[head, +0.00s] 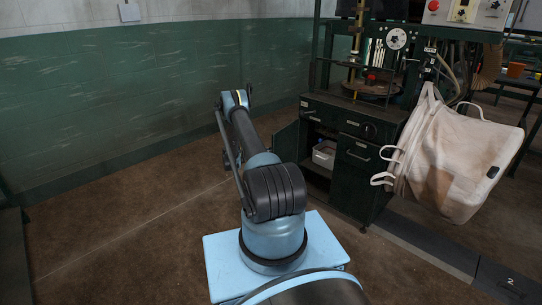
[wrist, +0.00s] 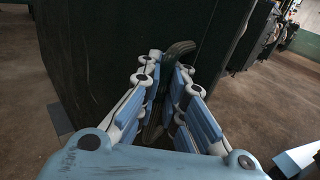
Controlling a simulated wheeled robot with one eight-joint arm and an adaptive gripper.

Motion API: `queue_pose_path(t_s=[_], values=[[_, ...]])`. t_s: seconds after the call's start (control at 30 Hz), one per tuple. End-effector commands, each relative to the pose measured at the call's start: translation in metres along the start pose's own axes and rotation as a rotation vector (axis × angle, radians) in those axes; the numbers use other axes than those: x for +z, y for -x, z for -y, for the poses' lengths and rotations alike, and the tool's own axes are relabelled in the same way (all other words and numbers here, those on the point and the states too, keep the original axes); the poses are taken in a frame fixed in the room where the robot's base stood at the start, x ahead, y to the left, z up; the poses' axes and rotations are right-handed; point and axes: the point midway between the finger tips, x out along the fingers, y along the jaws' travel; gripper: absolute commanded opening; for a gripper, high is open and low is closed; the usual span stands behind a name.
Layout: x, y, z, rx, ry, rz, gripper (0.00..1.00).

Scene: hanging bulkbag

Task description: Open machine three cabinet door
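The machine's dark green cabinet (head: 357,150) stands right of my arm in the head view. Its left compartment is open, showing a white box on a shelf inside. A dark green door panel (head: 287,143) stands swung out at its left, partly hidden by my arm. In the wrist view a dark panel (wrist: 100,50) fills the upper left. My gripper (wrist: 168,66) is close to it, with its blue-padded fingers on either side of a dark curved handle-like bar (wrist: 180,49). Whether the fingers press on the bar is unclear. In the head view my arm hides the gripper.
A pale bulk bag (head: 455,160) hangs right of the cabinet by its loops. A green and white wall (head: 110,95) runs behind on the left. Brown floor (head: 120,225) is clear left of my base. A floor strip marked 2 (head: 510,280) lies lower right.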

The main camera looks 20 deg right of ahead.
Motion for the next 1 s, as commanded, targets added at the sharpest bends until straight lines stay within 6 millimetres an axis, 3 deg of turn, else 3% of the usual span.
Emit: queue_pose_path(t_s=[0.53, 1.0], values=[[0.008, 0.008, 0.001, 0.006, 0.000, 0.000, 0.17], [0.075, 0.009, 0.001, 0.007, 0.001, 0.000, 0.17]])
